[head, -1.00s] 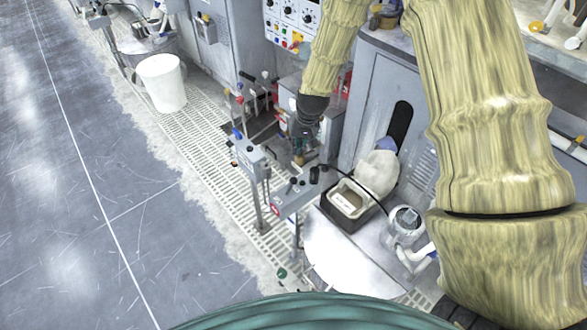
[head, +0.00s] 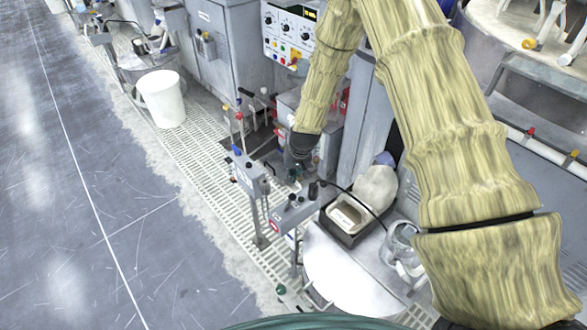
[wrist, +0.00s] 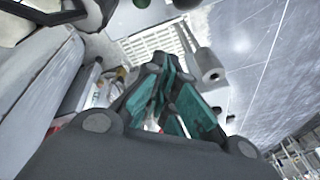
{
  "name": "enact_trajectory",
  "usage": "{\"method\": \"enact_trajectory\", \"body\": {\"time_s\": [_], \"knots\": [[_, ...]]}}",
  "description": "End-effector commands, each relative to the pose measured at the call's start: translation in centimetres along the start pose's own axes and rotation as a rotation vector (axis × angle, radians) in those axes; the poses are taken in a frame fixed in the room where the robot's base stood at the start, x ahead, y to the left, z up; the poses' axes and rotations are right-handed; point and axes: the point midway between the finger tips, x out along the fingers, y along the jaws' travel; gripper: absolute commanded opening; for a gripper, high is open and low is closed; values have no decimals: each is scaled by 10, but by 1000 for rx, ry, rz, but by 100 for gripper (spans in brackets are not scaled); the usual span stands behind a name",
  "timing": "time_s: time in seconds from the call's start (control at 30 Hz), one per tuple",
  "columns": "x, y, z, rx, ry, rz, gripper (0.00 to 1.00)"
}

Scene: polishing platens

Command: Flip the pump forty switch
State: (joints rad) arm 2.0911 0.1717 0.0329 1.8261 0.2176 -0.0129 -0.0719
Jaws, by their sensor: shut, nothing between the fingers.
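Two grey control boxes stand on posts beside the grating in the head view. The nearer box (head: 291,212) has several black knobs or levers on top and a red round mark on its end. The farther box (head: 246,172) has a blue part on top. Their labels are too small to read, so I cannot tell which switch is pump forty. My gripper (head: 293,177) points down just behind the nearer box, close to its knobs; contact cannot be told. In the wrist view its teal fingers (wrist: 168,68) are together and empty, with a grey cylindrical part (wrist: 209,68) beside them.
A black-rimmed tray (head: 348,216) and a round pale platen (head: 345,272) lie right of the nearer box. A white bucket (head: 162,98) stands on the grating. A panel with dials (head: 290,32) is behind my arm. The grey floor (head: 60,200) at left is clear.

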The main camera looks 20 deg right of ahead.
Motion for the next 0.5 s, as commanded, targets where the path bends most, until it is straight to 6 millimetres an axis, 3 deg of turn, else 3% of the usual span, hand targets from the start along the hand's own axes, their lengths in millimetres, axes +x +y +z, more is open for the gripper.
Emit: {"method": "enact_trajectory", "body": {"time_s": [0.2,0.5], "knots": [[20,0,0,1,-1,0,0],[7,0,30,2,-1,-1,0]]}}
